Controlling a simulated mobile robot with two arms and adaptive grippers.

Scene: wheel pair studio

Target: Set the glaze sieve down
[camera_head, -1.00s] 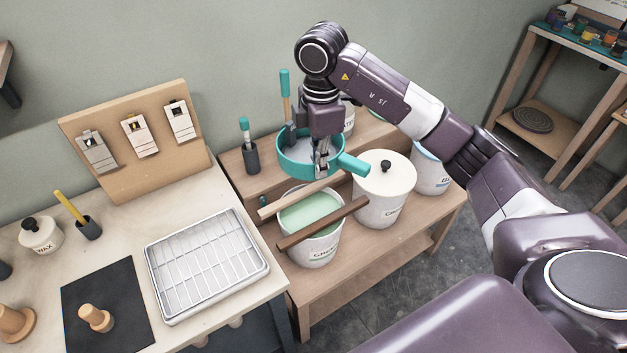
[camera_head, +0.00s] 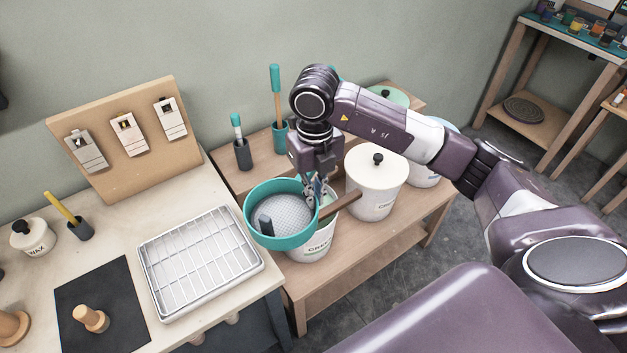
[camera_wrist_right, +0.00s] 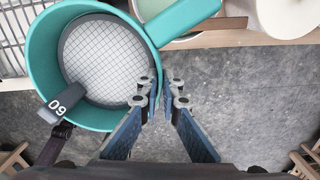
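The glaze sieve (camera_head: 262,235) is a round teal frame with a grey mesh floor and a dark tab inside. It also shows in the right wrist view (camera_wrist_right: 35,65), where the tab reads 60 and the teal handle points up right. My right gripper (camera_head: 317,192) is shut on the sieve's right wall, near the handle, with one finger (camera_wrist_right: 160,85) inside and one outside. The sieve hangs in the air, covering the left of the glaze bucket (camera_head: 318,249). A brown wooden bar (camera_head: 343,204) lies across the bucket, partly hidden. My left gripper is out of view.
A white tray with a wire rack (camera_head: 205,302) lies on the pale table, left of the sieve. A lidded white bucket (camera_head: 372,203) stands to the right on the wooden bench (camera_head: 345,265). Brush holders (camera_head: 243,155) stand behind. A dark mat (camera_head: 112,325) lies far left.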

